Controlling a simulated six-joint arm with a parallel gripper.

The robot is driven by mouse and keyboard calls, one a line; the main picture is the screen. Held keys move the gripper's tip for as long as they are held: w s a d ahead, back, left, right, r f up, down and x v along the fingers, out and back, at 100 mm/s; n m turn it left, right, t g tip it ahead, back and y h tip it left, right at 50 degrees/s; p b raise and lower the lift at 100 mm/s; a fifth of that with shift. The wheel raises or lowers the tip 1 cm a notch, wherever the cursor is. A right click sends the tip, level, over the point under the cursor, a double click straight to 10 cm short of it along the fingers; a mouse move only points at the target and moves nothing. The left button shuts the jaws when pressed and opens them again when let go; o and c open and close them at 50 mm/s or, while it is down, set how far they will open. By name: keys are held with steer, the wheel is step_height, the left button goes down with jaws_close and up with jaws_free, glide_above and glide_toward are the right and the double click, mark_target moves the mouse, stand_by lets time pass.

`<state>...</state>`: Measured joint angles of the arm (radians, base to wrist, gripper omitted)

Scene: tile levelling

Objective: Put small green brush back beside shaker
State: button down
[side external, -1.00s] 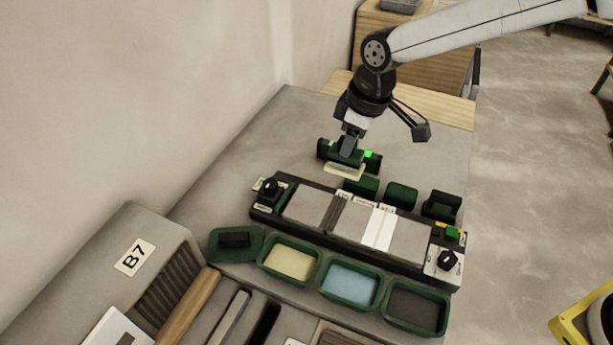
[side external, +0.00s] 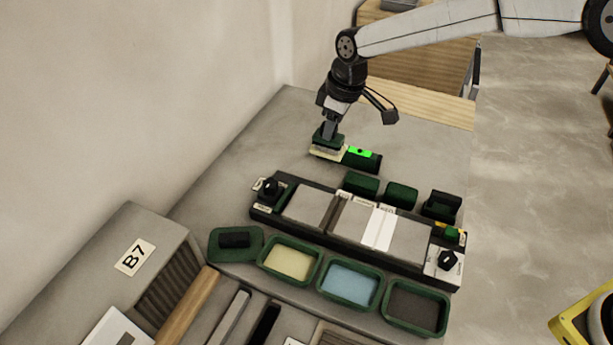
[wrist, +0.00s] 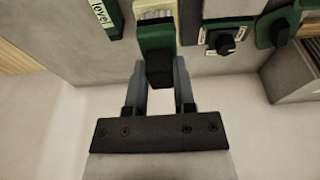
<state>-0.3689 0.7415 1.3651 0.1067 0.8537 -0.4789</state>
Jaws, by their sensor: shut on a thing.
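My gripper (side external: 328,137) is shut on the small green brush (side external: 325,151), which has a cream bristle edge pointing down. In the wrist view, my gripper's fingers (wrist: 159,88) close on both sides of the dark green brush (wrist: 155,40). The brush is above the bare grey bench behind the tile fixture, just left of the dark green level with its bright green vial (side external: 363,156). Whether the brush touches the bench or the level I cannot tell. I cannot clearly identify the shaker; several dark green items, one of them a block (side external: 401,195), stand behind the fixture.
The black tile fixture (side external: 340,240) with grey tiles and end knobs lies in front. Several green trays line its near side, one with yellow contents (side external: 292,262). A grey B7 unit (side external: 115,262) stands left. Bare bench (side external: 230,180) is free at left and behind.

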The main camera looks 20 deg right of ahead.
steer(key=shift+w+d+f, duration=0.1)
steer(key=shift+w+f, duration=0.25)
steer(key=shift+w, duration=0.4)
steer(key=shift+f, duration=0.15)
steer(key=shift+f, duration=2.8)
steer(key=shift+f, duration=1.55)
steer(key=shift+c, duration=0.2)
jaws_free()
steer(key=shift+r, duration=4)
